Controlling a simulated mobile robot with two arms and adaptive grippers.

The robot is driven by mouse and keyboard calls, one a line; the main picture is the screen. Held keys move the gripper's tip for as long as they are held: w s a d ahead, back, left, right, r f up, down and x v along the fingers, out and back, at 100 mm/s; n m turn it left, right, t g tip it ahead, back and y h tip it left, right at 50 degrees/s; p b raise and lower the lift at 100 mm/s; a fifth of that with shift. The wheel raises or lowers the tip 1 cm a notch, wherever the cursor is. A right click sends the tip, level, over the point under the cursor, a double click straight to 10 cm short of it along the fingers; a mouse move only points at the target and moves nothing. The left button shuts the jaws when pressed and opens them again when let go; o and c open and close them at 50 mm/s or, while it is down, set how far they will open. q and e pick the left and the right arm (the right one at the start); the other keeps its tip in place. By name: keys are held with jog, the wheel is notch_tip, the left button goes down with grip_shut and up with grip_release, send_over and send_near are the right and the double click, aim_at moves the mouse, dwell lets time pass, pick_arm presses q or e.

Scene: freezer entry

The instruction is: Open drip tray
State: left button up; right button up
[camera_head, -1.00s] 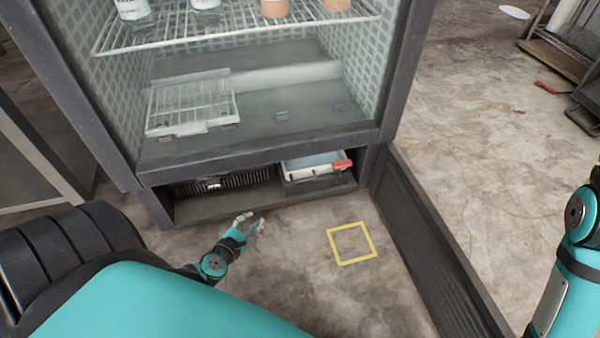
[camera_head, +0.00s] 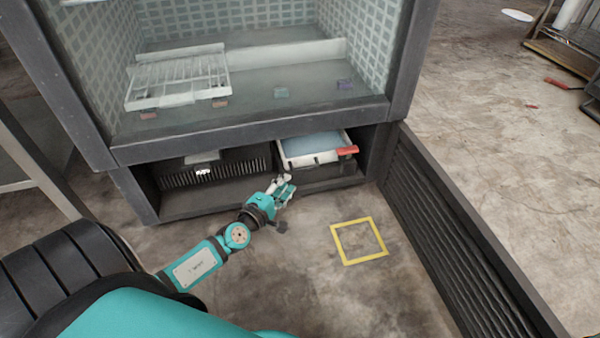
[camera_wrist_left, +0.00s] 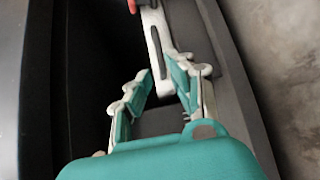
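The drip tray (camera_head: 312,146) is a shallow white tray with a blue-grey inside and a red tab at its right end. It sits in the low compartment under the freezer cabinet. My left gripper (camera_head: 284,183) is just in front of and below the tray's left front corner. In the left wrist view the two fingers of the left gripper (camera_wrist_left: 160,75) are spread apart. The tray's white edge (camera_wrist_left: 153,32) shows beyond and between the fingertips; I cannot tell whether they touch it. My right gripper is out of view.
A dark vented grille (camera_head: 220,170) fills the left of the compartment. A yellow square outline (camera_head: 340,245) marks clear floor in front. A white wire rack (camera_head: 178,82) lies inside the cabinet above.

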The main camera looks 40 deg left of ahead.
aim_at(300, 169)
pick_arm(q)
jog(key=w, duration=0.2)
jog(key=w+f+b, duration=0.1)
jog(key=w, duration=0.5)
jog(key=shift+w+a+f+b, duration=0.15)
jog(key=shift+w+a+b, duration=0.1)
jog(key=shift+a+b, duration=0.1)
grip_shut()
